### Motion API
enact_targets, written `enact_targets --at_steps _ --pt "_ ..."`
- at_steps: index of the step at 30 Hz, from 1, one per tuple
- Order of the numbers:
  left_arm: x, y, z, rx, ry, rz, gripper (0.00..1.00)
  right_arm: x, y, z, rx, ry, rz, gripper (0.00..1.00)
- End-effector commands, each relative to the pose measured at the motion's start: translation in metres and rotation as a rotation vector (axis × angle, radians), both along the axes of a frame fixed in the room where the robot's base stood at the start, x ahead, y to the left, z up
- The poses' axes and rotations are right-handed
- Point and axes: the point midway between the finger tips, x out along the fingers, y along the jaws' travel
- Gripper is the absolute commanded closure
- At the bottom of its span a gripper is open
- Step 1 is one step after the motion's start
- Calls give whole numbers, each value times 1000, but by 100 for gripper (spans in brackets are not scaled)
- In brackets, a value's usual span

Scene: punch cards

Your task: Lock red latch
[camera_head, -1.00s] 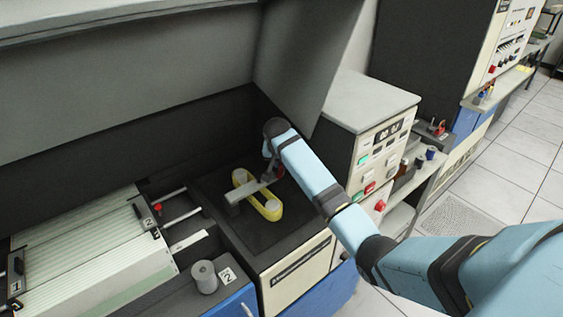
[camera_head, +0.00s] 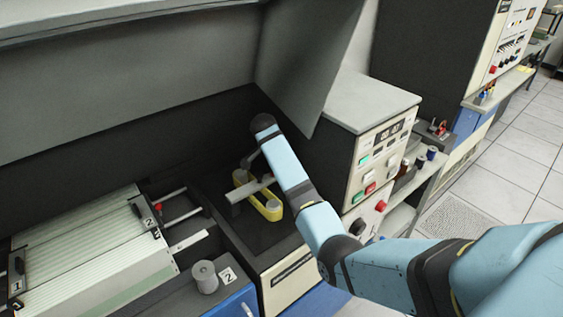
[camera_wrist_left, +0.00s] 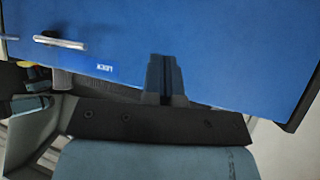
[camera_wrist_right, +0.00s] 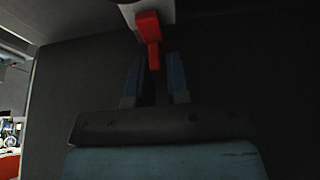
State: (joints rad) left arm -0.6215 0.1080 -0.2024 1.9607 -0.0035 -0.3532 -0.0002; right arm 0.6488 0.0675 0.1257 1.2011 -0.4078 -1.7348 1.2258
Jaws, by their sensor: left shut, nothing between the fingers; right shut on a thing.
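The red latch (camera_wrist_right: 149,30) shows at the top of the right wrist view, on a pale mount (camera_wrist_right: 127,4). Its lower end sits between the fingertips of my right gripper (camera_wrist_right: 157,62), which is shut on it. In the head view my right arm covers the latch, and the fingers are not clear there. My left gripper (camera_wrist_left: 164,60) is shut and empty in front of a blue panel (camera_wrist_left: 210,45) in the left wrist view; it is outside the head view.
A yellow loop (camera_head: 270,213) with a pale bar (camera_head: 250,188) across it lies in the dark recess near my right arm. A cream control box (camera_head: 378,165) stands to the right. A grey roll (camera_head: 204,277) stands at the front. A grey hood (camera_head: 130,80) hangs above.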

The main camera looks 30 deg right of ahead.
Motion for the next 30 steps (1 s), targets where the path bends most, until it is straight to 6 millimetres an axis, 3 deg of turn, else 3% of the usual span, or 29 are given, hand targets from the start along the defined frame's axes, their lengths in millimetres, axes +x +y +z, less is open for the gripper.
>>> enact_targets --at_steps 18,19,21,30 --pt "1 0 2 0 -3 1 100 0 0 1 -1 -2 -49 100" --pt "1 0 2 0 -3 1 100 0 0 1 -1 -2 -49 81" --pt "1 0 1 0 -3 1 100 0 0 1 -1 -2 -49 65" --pt "0 0 0 1 0 1 100 0 0 1 0 -2 -48 64"
